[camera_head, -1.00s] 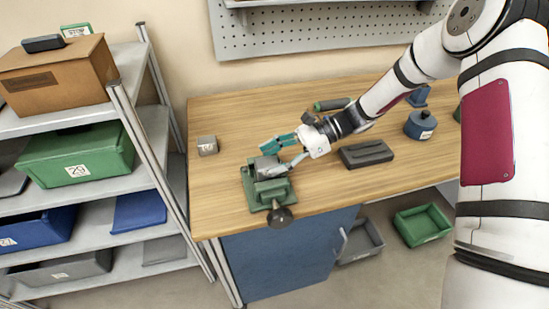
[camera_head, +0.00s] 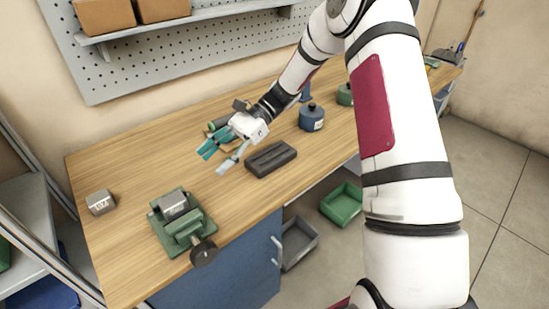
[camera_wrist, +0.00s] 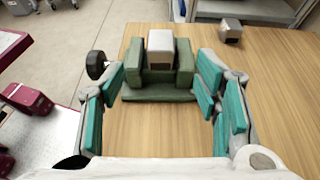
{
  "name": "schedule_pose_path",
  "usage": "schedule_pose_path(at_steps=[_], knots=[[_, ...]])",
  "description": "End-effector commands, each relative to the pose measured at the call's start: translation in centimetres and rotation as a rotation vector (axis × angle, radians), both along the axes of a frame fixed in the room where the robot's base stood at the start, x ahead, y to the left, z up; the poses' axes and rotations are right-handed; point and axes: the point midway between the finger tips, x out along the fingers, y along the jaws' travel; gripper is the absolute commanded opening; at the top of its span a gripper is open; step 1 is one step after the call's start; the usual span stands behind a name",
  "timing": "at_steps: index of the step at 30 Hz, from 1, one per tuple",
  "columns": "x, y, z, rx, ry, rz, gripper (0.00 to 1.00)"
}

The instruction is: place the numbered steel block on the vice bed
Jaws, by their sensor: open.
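The green vice (camera_head: 188,240) stands near the front left of the bench, its dark handle knob toward the front edge. A grey steel block (camera_head: 174,205) sits on the vice bed between the jaws. It also shows in the wrist view (camera_wrist: 160,42), where the vice (camera_wrist: 160,95) is ahead of my fingers. A second grey block (camera_head: 100,202) with dark marking rests on the bench to the left; it also shows in the wrist view (camera_wrist: 230,31). My gripper (camera_head: 217,160), with teal finger pads, is open and empty, apart from the vice, up and right of it.
A dark grey tray-like block (camera_head: 270,158) lies on the bench right of the vice, near my gripper. A blue round container (camera_head: 311,117) stands behind it. A pegboard (camera_head: 150,60) with a shelf is on the wall. The bench between the two blocks and the wall is clear.

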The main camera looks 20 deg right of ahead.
Motion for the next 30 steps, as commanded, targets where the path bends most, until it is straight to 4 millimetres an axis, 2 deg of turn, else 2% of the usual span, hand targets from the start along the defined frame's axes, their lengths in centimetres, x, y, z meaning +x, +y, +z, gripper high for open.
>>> schedule_pose_path(at_steps=[5,11,21,30], knots=[[-1.8,0.1,2.3,-0.094,-0.105,0.073,0.57],[-6.2,-0.5,6.2,-0.285,-0.327,0.234,0.57],[-14.0,-3.1,11.8,-0.584,-0.713,0.513,0.57],[-20.7,-6.2,15.1,-0.816,-1.041,0.752,0.57]])
